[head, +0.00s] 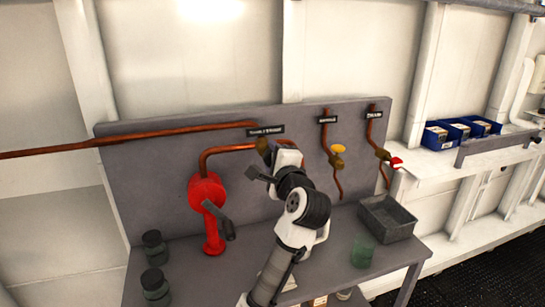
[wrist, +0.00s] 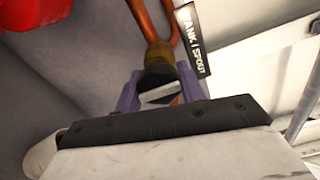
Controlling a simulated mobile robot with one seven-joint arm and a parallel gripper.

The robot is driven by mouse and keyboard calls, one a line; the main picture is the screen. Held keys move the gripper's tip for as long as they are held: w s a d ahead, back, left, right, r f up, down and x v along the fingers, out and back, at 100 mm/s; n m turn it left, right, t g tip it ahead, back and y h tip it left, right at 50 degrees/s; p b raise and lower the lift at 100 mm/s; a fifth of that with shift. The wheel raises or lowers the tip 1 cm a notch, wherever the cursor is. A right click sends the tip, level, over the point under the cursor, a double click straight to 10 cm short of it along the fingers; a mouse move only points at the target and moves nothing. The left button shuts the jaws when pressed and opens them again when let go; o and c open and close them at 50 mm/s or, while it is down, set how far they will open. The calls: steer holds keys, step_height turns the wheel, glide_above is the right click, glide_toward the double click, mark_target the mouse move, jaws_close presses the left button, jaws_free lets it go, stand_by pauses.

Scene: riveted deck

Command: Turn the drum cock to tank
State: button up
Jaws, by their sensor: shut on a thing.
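The drum cock (wrist: 158,56) is a brass valve body on a copper pipe, beside a black label (wrist: 198,42) reading TANK / SPOUT. In the head view the cock (head: 262,144) is partly hidden behind my arm, below the same label (head: 265,130). My gripper (wrist: 160,88) has its two purple fingers either side of the cock's dark handle with a pale end face (wrist: 161,93), and is shut on it. In the head view my gripper (head: 270,162) is at the cock, its fingers mostly hidden. I cannot tell which way the handle points.
A red hand pump (head: 207,192) is left of my arm. A yellow-handled valve (head: 338,149) and a red-handled valve (head: 396,162) are to the right. A grey tray (head: 390,221), a green glass beaker (head: 362,252) and dark jars (head: 154,246) stand on the bench.

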stand_by(0.3)
steer(key=o, duration=1)
steer(key=b+v, duration=0.3)
steer(key=v, duration=1.1)
steer(key=shift+r+b, duration=0.1)
steer(key=shift+b, duration=0.25)
steer(key=shift+w, duration=0.1)
